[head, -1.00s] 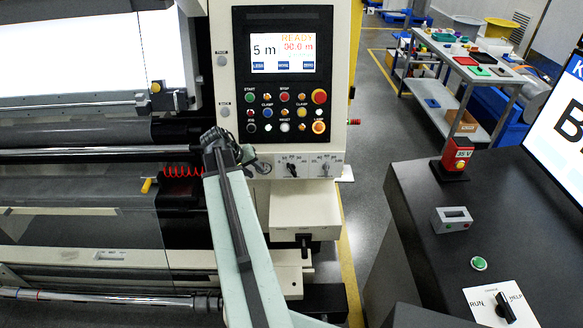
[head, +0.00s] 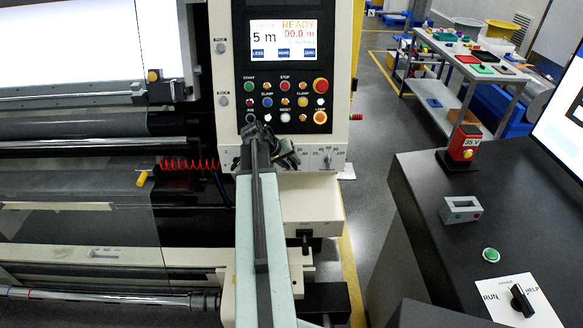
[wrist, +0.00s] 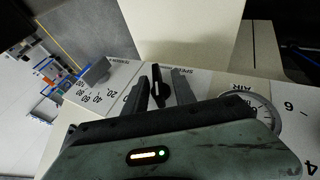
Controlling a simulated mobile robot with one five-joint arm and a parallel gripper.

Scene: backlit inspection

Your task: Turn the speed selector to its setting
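The speed selector (wrist: 156,82) is a black knob on a white plate marked SPEED, in the middle of the wrist view. My gripper (wrist: 162,77) is open, with one dark finger on each side of the knob. Small gaps seem to show beside the knob; I cannot tell whether either finger touches it. In the head view my gripper (head: 275,148) is in front of the machine's lower panel and hides the selector and most of its scale. The knob's exact pointing and its numbers cannot be read.
A second knob (head: 327,160) with a numbered scale is just right of my gripper. Above is the button panel (head: 286,103) with a screen. A round air gauge (wrist: 262,112) is close to the gripper in the wrist view. A dark console (head: 430,215) stands at the right.

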